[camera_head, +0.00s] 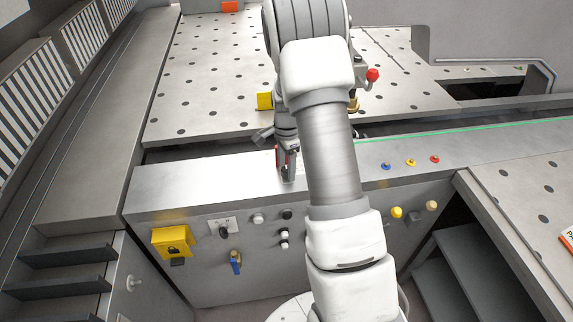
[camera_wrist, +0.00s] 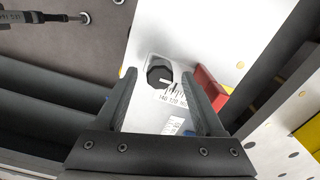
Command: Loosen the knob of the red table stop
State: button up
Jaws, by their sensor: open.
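The red table stop (camera_wrist: 210,88) shows in the wrist view just right of my right finger, partly hidden by it. A dark knob (camera_wrist: 159,70) sits left of the red part, in a pale plate with a printed scale (camera_wrist: 174,97). My gripper (camera_wrist: 159,76) is open, with one finger on each side of the knob in the picture; I cannot tell whether either finger touches it. In the head view my gripper (camera_head: 287,172) is low over the front ledge, with a little red (camera_head: 280,158) of the stop beside it. My arm hides much of the area.
A yellow block (camera_head: 265,101) and a red ball handle (camera_head: 372,75) stand near the front of the perforated table (camera_head: 205,75). Small coloured buttons (camera_head: 411,162) line the ledge at right. The front panel carries a yellow lock box (camera_head: 172,242) and several knobs.

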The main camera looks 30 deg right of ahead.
grip_shut()
dwell(0.4)
jog(key=shift+n+b, duration=0.35)
jog(key=shift+n, duration=0.05)
jog(key=n+b, duration=0.2)
jog(key=n, duration=0.1)
jog(key=shift+f, duration=0.15)
jog(key=n+b, duration=0.2)
jog(key=n, duration=0.3)
jog(key=n+b, duration=0.1)
jog(key=n, duration=0.4)
jog(key=shift+n+b, duration=0.5)
jog(key=shift+n, duration=1.5)
